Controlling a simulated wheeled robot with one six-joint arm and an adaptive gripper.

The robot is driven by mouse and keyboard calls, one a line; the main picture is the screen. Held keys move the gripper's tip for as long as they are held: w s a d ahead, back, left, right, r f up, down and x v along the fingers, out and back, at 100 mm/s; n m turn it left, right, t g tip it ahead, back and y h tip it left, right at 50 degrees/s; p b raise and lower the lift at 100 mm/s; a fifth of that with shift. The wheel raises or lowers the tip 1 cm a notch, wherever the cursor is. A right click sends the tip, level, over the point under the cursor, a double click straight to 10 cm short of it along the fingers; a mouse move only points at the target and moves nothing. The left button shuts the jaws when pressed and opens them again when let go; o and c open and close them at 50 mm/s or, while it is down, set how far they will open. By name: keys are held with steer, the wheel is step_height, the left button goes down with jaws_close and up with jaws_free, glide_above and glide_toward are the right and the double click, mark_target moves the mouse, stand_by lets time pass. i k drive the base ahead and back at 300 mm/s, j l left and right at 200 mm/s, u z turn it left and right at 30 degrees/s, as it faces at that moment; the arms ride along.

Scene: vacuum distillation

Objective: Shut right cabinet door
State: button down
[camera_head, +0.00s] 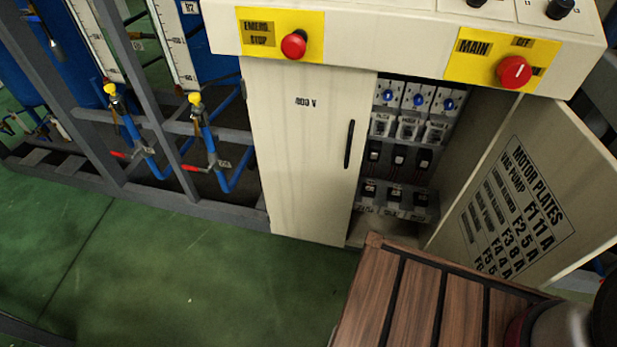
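The right cabinet door (535,205) stands wide open at the right of the head view. It is swung outward, and its inner face carries a printed "MOTOR PLATES" list. The opening (405,150) beside it shows breakers with blue knobs and rows of black switches. The left cabinet door (303,150), marked "400 V" or similar, is shut and has a black vertical handle (349,145). My gripper is not in view. The outer face of the right door and any handle on it are hidden.
Above the doors, the console (400,40) juts out with a red emergency stop button (293,45) and a red main switch (514,72). A grey pipe frame (160,200) with blue tanks and valves stands left. Green floor (180,275) is clear at lower left.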

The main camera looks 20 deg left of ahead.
mark_target(541, 204)
steer(key=l+z, duration=0.1)
steer(key=l, duration=1.2)
steer(key=i+l+u, duration=0.1)
steer(key=l+u, duration=0.85)
steer(key=l, duration=0.25)
steer(key=k+l+u, duration=0.15)
steer(key=l+u, duration=0.35)
steer(key=k+l+u, duration=0.2)
steer(key=l+u, duration=0.3)
steer(key=l, duration=0.15)
steer(key=k+l+u, duration=0.3)
steer(key=k, duration=0.15)
